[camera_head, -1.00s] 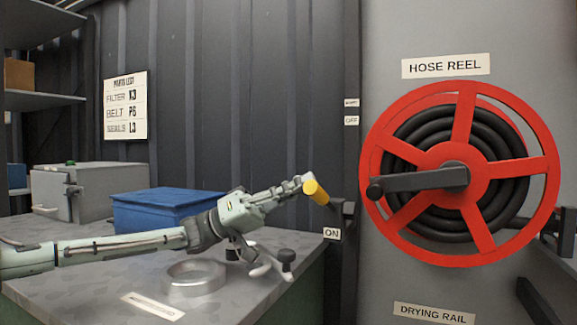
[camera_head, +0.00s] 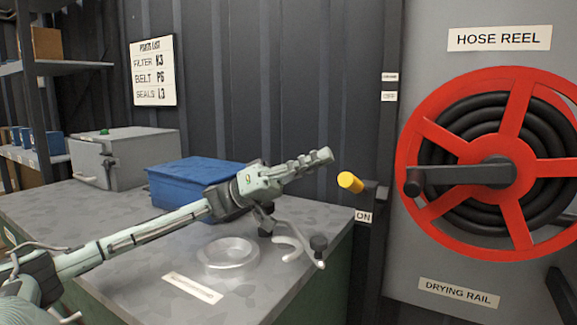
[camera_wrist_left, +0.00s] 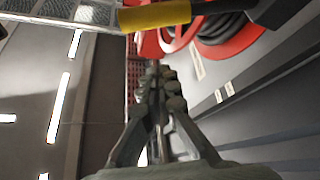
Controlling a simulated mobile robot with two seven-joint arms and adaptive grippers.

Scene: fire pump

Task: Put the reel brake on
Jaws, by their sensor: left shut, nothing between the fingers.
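The reel brake lever has a yellow handle (camera_head: 350,182) on a dark arm that joins the post just above the "ON" label (camera_head: 363,217). The red hose reel (camera_head: 446,92) with a dark crank stands to its right. My left gripper (camera_head: 328,157) is shut and empty, a little to the left of the yellow handle and slightly above it, apart from it. In the left wrist view the yellow handle (camera_wrist_left: 155,16) shows beyond the fingertips (camera_wrist_left: 155,68), near the top edge. My right gripper is not in view.
The space around the handle is clear.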

